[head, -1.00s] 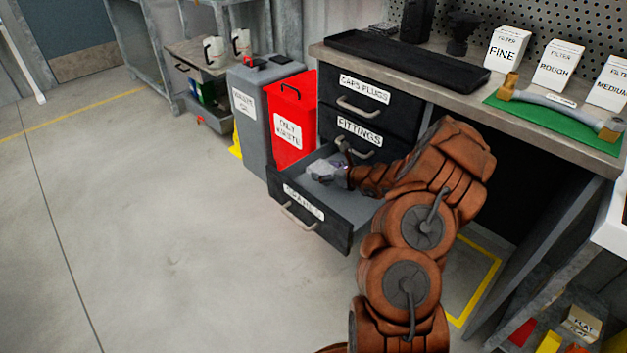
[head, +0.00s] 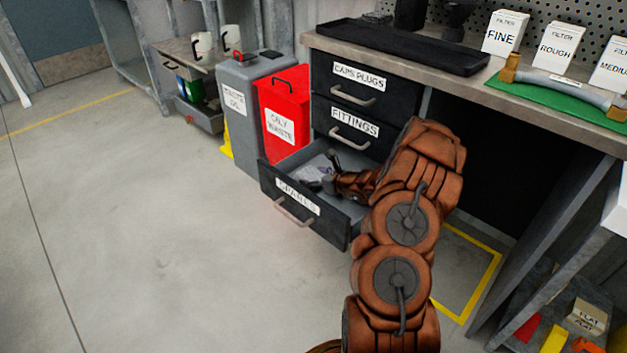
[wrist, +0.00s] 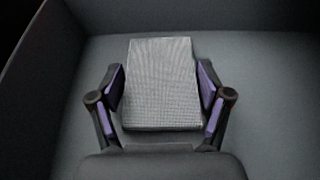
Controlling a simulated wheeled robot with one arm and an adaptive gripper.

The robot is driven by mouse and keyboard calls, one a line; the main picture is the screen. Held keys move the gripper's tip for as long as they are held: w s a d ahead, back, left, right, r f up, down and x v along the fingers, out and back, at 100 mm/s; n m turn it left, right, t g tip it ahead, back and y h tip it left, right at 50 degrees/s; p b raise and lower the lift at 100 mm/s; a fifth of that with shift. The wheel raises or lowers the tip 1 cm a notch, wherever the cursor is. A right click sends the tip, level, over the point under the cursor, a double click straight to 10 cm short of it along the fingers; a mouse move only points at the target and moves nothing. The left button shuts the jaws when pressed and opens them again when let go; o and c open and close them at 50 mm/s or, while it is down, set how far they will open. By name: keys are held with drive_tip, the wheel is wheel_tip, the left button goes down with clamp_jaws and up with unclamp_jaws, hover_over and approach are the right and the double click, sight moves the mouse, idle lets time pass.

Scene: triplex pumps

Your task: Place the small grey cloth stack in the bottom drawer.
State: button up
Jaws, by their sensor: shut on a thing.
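The small grey cloth stack (wrist: 162,80) is a pale grey, finely checked block between my gripper's two purple-padded fingers in the wrist view. My gripper (wrist: 162,92) is shut on its sides. The grey drawer floor (wrist: 262,90) lies beneath the stack; I cannot tell whether the stack touches it. In the head view the open bottom drawer (head: 298,208) has a partly readable label and a bar handle.
The shut FITTINGS drawer (head: 352,130) and CAPS PLUGS drawer (head: 358,84) are above the open one. A red bin (head: 284,110) and a grey bin (head: 240,110) stand to its left. The floor (head: 150,240) in front is clear.

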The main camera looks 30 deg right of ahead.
drive_tip(key=shift+f, duration=0.1)
drive_tip(key=o, duration=1.1)
drive_tip(key=shift+o, duration=0.2)
drive_tip(key=shift+s+d+r, duration=0.1)
drive_tip(key=shift+s+r, duration=0.15)
drive_tip(key=shift+r, duration=0.05)
drive_tip(key=p+v, duration=0.2)
drive_tip(key=v, duration=0.9)
drive_tip(key=shift+s+p, duration=0.3)
drive_tip(key=shift+p, duration=0.1)
